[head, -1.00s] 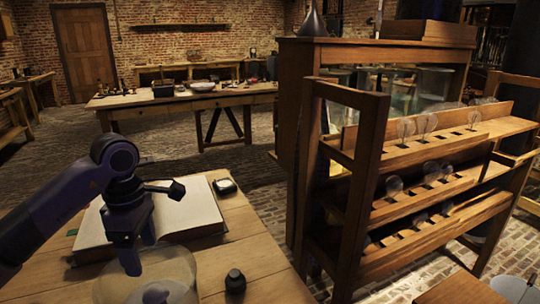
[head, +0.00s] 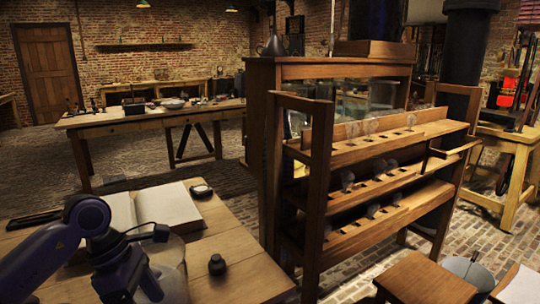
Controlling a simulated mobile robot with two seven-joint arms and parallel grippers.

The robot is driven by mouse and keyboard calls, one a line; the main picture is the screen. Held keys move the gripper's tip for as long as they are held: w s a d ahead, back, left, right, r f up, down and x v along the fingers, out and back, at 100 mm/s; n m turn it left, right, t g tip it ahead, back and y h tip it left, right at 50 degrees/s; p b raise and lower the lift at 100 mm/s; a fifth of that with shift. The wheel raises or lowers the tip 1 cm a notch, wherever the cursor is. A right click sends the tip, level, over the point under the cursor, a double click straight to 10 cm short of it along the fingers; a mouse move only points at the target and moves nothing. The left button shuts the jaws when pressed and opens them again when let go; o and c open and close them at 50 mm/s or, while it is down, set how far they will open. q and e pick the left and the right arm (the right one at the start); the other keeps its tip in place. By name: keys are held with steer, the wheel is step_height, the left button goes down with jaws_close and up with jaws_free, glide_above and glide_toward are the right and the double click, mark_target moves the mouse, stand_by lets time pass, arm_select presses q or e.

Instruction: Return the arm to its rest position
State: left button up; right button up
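My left arm comes in from the lower left, and its gripper (head: 138,285) points down at the bottom of the head view. It is beside or over a clear glass jar (head: 172,262) on the near wooden table (head: 238,262). The arm hides part of the jar, and I cannot tell whether they touch. The fingertips are dark and small, so their opening does not show clearly. No held thing is visible. My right gripper is not in view.
An open book (head: 168,205), a dark inkwell (head: 217,265) and a small dark-rimmed object (head: 201,191) lie on the near table. A wooden rack with glass bulbs (head: 372,125) stands right of it. A stool (head: 428,280) is at the lower right.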

arm_select(q)
steer(key=s+d+r+n+t+h+p, duration=0.1)
steer(key=s+d+r+n+t+h, duration=0.15)
steer(key=d+n+h, duration=0.5)
steer(key=s+d+r+n+t+h+p, duration=0.15)
steer(key=d+n+t+h, duration=0.25)
steer(key=d+n+h, duration=0.4)
steer(key=a+f+n+t+y, duration=0.4)
steer(key=n+t+y, duration=0.15)
steer(key=n, duration=0.55)
steer(key=a+f+n+t+y, duration=0.4)
steer(key=n+t, duration=0.2)
steer(key=n, duration=0.4)
steer(key=s+a+f+n+g+y, duration=0.3)
steer(key=s+f+n, duration=0.3)
steer(key=f, duration=0.2)
steer(key=s+a+f+n+g+y, duration=0.3)
steer(key=s+f+n, duration=0.3)
steer(key=f, duration=0.3)
steer(key=shift+s+n+g+y+p, duration=0.3)
steer(key=shift+n+g+y+p, duration=0.2)
steer(key=shift+n+y, duration=0.35)
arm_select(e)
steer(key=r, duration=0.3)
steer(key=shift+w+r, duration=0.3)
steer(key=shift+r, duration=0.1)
arm_select(q)
steer(key=shift+o, duration=0.2)
